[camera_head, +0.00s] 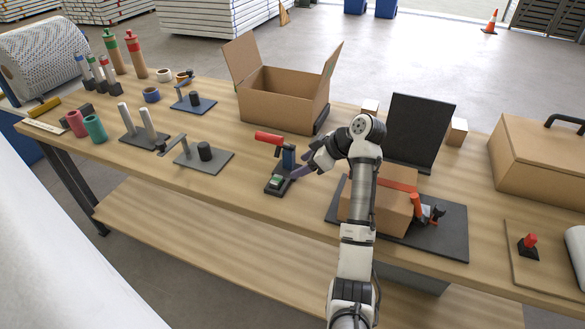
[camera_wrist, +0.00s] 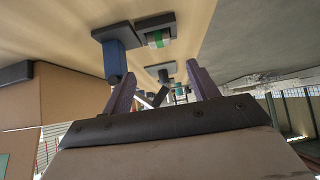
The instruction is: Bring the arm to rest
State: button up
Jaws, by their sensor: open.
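My gripper (camera_head: 300,170) is above the front middle of the wooden workbench (camera_head: 235,190), at the end of my raised and bent arm. In the wrist view my gripper (camera_wrist: 161,72) shows two purple fingers spread apart with nothing held between them. A small press-like device with a red handle (camera_head: 269,138), a blue post (camera_head: 289,157) and a dark base (camera_head: 277,186) stands just left of my gripper. A small green and white block (camera_head: 276,181) sits on that base. I cannot tell whether my fingers touch the device.
A closed carton (camera_head: 362,205) on a dark mat (camera_head: 450,238) stands beside my forearm, with a red tape tool (camera_head: 419,207) against it. A black upright panel (camera_head: 415,130) is behind. An open box (camera_head: 285,98) stands at the back. Clamp stands and rolls occupy the left.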

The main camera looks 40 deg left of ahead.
jog(key=shift+d+r, duration=0.3)
jog(key=shift+r, duration=0.05)
dwell(0.3)
